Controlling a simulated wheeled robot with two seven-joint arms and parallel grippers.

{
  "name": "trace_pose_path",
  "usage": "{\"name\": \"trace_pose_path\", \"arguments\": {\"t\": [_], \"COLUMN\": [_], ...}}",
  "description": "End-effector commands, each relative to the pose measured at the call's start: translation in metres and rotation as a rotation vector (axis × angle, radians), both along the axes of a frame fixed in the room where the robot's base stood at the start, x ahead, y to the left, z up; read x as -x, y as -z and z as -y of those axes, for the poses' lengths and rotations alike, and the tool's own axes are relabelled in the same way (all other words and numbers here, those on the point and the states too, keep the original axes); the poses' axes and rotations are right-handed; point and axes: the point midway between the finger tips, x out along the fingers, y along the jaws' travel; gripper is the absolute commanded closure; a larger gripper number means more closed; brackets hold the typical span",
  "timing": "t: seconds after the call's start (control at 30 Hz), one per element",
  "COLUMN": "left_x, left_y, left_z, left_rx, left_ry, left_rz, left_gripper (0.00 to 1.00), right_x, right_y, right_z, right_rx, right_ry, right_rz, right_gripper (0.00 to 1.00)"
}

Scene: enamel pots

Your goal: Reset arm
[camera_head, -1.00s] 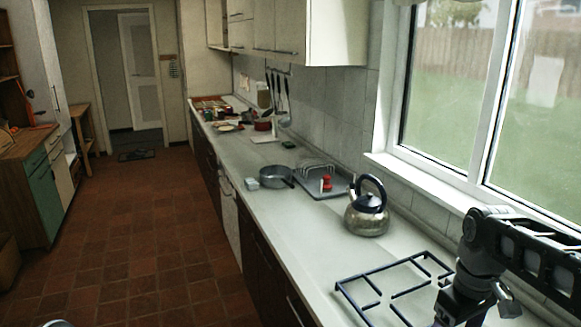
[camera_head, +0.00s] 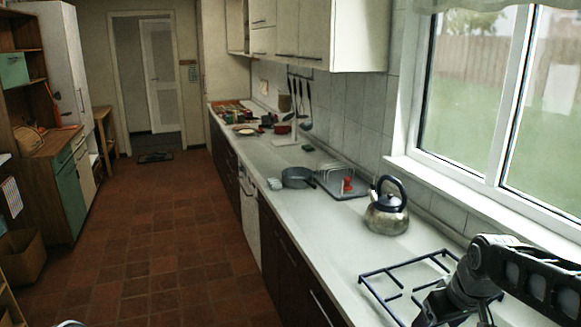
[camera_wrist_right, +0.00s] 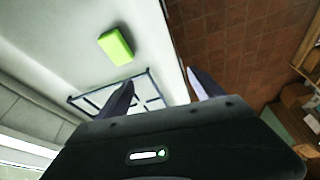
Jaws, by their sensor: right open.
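My right arm (camera_head: 465,285) comes in at the lower right of the head view, over the near end of the counter; its fingers are not clear there. In the right wrist view my right gripper (camera_wrist_right: 160,86) is open, with nothing between its two dark fingers. The fingers overlap the view of the pan rack (camera_wrist_right: 95,99) and the counter's edge. The same dark rack frame (camera_head: 405,283) lies on the counter in the head view, partly hidden by my right arm. My left gripper is not in view.
A metal kettle (camera_head: 386,214) stands on the counter beyond the rack. A grey pan (camera_head: 298,178) and a tray (camera_head: 340,190) with a red item are farther back. A bright green block (camera_wrist_right: 116,47) lies on the counter. The tiled floor (camera_head: 170,240) is clear.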

Motion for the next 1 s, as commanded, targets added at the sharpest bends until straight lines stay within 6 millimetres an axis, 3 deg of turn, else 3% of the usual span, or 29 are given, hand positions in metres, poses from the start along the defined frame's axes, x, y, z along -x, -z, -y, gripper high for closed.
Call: {"name": "trace_pose_path", "arguments": {"t": [0.17,0.27,0.3,0.43,0.57,0.7,0.8,0.9,1.0], "left_x": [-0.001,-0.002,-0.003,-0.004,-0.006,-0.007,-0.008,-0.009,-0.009], "left_y": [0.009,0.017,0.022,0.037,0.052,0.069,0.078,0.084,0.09], "left_z": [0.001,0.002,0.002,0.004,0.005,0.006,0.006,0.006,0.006], "left_rx": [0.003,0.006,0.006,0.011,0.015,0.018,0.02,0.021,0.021], "left_ry": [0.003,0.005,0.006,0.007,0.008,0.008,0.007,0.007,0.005], "left_rz": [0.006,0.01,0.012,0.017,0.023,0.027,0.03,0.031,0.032], "left_gripper": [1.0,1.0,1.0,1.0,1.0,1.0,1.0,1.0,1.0], "right_x": [-0.031,-0.041,-0.041,-0.022,0.025,0.097,0.148,0.188,0.208], "right_y": [0.065,0.123,0.151,0.243,0.327,0.402,0.437,0.459,0.473], "right_z": [-0.036,-0.069,-0.085,-0.135,-0.18,-0.22,-0.24,-0.254,-0.262], "right_rx": [-0.096,-0.174,-0.209,-0.306,-0.366,-0.388,-0.387,-0.385,-0.382], "right_ry": [0.05,0.095,0.115,0.193,0.257,0.289,0.278,0.256,0.238], "right_rz": [0.088,0.121,0.126,0.113,0.048,-0.072,-0.176,-0.266,-0.315], "right_gripper": [0.23,0.23,0.23,0.23,0.23,0.23,0.23,0.23,0.23]}}
